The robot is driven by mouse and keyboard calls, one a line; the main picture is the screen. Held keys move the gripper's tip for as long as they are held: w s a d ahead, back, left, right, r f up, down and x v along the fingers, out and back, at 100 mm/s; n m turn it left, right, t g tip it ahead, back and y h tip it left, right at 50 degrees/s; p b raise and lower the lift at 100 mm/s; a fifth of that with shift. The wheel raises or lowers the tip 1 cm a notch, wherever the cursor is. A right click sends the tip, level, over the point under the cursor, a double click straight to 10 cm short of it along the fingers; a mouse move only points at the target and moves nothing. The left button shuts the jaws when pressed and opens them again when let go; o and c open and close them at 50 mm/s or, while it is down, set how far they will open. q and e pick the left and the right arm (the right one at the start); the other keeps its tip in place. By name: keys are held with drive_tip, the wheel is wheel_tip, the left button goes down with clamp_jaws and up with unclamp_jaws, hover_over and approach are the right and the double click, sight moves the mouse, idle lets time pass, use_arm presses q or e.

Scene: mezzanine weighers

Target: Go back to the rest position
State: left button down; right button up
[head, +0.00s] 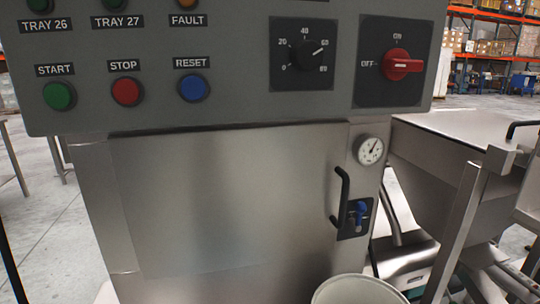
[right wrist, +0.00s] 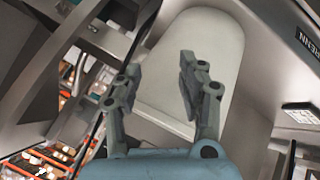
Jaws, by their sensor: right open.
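My right gripper (right wrist: 160,75) shows in the right wrist view. Its two grey fingers are spread apart with nothing between them. Behind the fingers is a pale, rounded panel; I cannot tell what it belongs to. Neither gripper shows in the head view, and my left gripper is in no view.
A grey control panel (head: 230,92) with coloured buttons, a black dial (head: 306,54) and a red switch (head: 402,64) fills the upper head view. Below it is a steel cabinet (head: 220,205) with a gauge (head: 370,150) and black handle (head: 342,197). Steel equipment (head: 445,160) stands right.

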drive_tip(key=s+a+f+m+g+b, duration=0.1)
drive_tip(key=s+a+f+m+g, duration=0.1)
drive_tip(key=s+f, duration=0.6)
drive_tip(key=s+a+f+m+g+b, duration=0.1)
drive_tip(key=s+f+m+g, duration=0.1)
drive_tip(key=s+f, duration=0.6)
drive_tip(key=s+a+f+m+g+b, duration=0.2)
drive_tip(key=s+f, duration=0.6)
drive_tip(key=s, duration=0.9)
drive_tip(key=shift+s+a+f+m+g+y, duration=0.2)
drive_tip(key=shift+a+m+g+y, duration=0.15)
drive_tip(key=shift+g, duration=0.35)
